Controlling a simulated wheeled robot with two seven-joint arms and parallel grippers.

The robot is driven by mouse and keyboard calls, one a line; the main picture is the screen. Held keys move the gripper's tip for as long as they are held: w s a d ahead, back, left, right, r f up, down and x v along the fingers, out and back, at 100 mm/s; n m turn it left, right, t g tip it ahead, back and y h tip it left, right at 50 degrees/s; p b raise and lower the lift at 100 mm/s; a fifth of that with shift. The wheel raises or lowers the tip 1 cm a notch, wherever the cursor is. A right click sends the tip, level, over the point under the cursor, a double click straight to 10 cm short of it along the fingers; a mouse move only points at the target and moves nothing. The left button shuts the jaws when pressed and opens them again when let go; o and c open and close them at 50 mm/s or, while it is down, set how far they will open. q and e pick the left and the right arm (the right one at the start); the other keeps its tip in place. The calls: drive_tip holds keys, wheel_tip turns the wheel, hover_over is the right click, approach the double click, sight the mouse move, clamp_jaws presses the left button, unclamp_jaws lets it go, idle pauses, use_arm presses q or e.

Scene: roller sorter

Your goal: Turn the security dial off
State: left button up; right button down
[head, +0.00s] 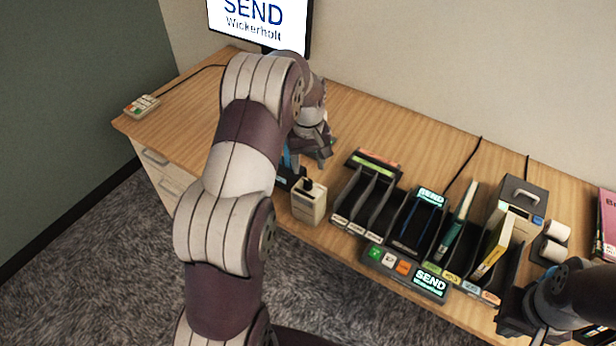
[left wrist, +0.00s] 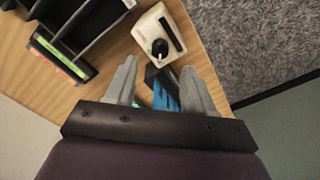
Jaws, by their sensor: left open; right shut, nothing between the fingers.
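A small cream box (head: 308,206) with a black knob (head: 307,184) on top stands near the table's front edge. In the left wrist view the box (left wrist: 171,24) shows its black round knob (left wrist: 159,47) with a pale pointer mark and a dark slot beside it. I cannot read any marking by the knob. My left gripper (head: 322,158) is open, above and behind the box. In the left wrist view its fingers (left wrist: 160,88) point towards the knob without touching it. My right gripper (head: 514,318) is shut and empty at the lower right, partly cut off.
A blue item in a dark holder (left wrist: 163,92) lies below the left fingers. Black sorter bins (head: 375,195) stand right of the box, with a button panel (head: 405,270) in front. A grey box with a handle (head: 518,197) stands further right. The table's left end is mostly clear.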

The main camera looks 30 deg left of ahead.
sight(308, 182)
use_arm(q)
wheel_tip(308, 182, up, 6)
drive_tip(key=p, duration=0.1)
drive_tip(key=shift+r+p, duration=0.2)
drive_tip(key=shift+p, duration=0.2)
drive_tip(key=s+d+m, duration=0.4)
drive_tip(key=s+d, duration=0.2)
drive_tip(key=s, duration=0.4)
drive_tip(key=s+d+m+t, duration=0.1)
drive_tip(key=s+d+m, duration=0.3)
drive_tip(key=s, duration=0.6)
drive_tip(key=shift+d, duration=1.05)
